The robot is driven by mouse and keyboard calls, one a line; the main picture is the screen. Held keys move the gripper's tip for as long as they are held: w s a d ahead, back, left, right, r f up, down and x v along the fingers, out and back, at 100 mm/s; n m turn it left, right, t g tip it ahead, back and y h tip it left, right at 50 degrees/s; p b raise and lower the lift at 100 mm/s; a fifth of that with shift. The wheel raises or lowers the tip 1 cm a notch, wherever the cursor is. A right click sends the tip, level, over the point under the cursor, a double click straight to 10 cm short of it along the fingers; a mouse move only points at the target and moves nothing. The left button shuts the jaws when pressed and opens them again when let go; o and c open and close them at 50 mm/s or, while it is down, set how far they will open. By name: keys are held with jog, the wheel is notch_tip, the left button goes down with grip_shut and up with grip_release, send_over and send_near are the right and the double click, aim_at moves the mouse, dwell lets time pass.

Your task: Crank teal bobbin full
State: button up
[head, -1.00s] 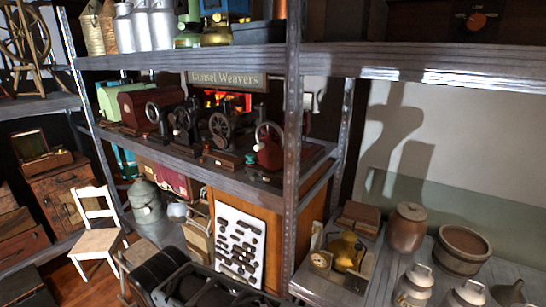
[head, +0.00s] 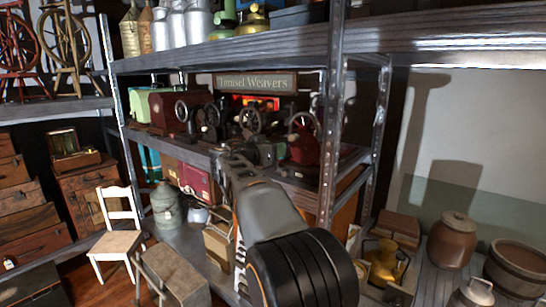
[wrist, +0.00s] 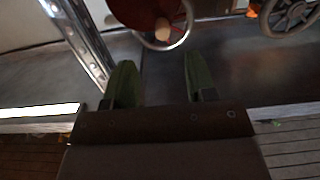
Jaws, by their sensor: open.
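A red hand-cranked winder (head: 304,149) with a metal wheel stands at the right end of the middle shelf in the head view. Its red body (wrist: 148,12), wheel and pale crank knob (wrist: 162,29) show at the top of the wrist view. My gripper (wrist: 160,82) is open and empty, its two green fingers apart over the shelf's front part, short of the knob. In the head view my arm reaches up to this shelf and hides part of it. I cannot make out the teal bobbin clearly.
More dark winders with wheels (head: 252,121) stand left of the red one, below the "Weavers" sign (head: 256,83). A metal shelf post (head: 331,115) rises close by; it also shows at the left of the wrist view (wrist: 80,42). The upper shelf (head: 230,51) lies overhead.

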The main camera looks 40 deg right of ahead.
aim_at(290, 139)
jog(key=shift+m+h, duration=0.3)
jog(key=p+x, duration=0.2)
jog(key=x, duration=0.1)
jog(key=r+p+x, duration=0.1)
jog(key=p+x, duration=0.5)
jog(key=x, duration=0.1)
jog(key=shift+a+r, duration=0.1)
jog(key=shift+r, duration=0.05)
jog(key=shift+w+d+f, duration=0.1)
jog(key=shift+d+f, duration=0.15)
jog(key=shift+f, duration=0.1)
jog(key=shift+d+b, duration=0.1)
jog(key=shift+b, duration=0.5)
jog(key=c, duration=0.8)
jog(key=shift+o, duration=0.2)
